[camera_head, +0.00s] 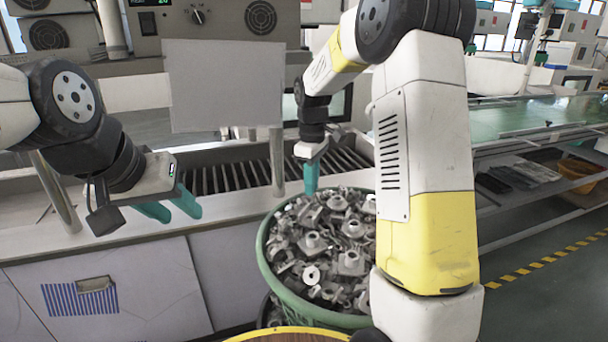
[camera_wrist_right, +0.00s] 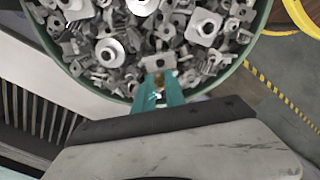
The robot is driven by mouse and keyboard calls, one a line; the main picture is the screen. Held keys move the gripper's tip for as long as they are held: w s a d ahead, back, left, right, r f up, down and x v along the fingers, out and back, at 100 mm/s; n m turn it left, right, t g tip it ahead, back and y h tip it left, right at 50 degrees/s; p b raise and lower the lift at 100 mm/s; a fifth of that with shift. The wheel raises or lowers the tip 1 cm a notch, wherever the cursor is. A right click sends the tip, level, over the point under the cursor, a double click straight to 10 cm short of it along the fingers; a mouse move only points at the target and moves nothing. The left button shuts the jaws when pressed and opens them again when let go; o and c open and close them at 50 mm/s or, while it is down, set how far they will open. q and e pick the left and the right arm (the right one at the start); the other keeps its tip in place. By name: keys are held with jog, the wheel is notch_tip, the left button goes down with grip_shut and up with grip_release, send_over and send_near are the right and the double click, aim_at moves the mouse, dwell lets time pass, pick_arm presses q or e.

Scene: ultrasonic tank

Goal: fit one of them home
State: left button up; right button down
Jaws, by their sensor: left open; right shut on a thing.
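A round green basket (camera_head: 266,265) is heaped with grey metal parts (camera_head: 312,243), many with round bosses and holes. The basket rim (camera_wrist_right: 100,93) and the parts (camera_wrist_right: 115,50) also fill the top of the right wrist view. My right gripper (camera_head: 311,186) points down at the basket's back edge. In the right wrist view its teal fingers (camera_wrist_right: 158,90) are shut on a small metal part (camera_wrist_right: 158,64), mostly hidden among the similar parts behind it. My left gripper (camera_head: 178,211) is open and empty, left of the basket, over the front ledge.
A trough with dark slats (camera_head: 235,176) runs behind the basket under a grey panel (camera_head: 222,85). A metal post (camera_head: 277,160) stands near my right gripper. A yellow-rimmed round container (camera_head: 290,334) is at the bottom. A green-topped bench (camera_head: 540,115) stands at right.

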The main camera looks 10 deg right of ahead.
jog(key=shift+f, duration=2.7)
jog(key=shift+f, duration=0.7)
jog(key=c, duration=1.3)
grip_release()
jog(key=shift+r, duration=3.9)
jog(key=shift+s+r, duration=0.1)
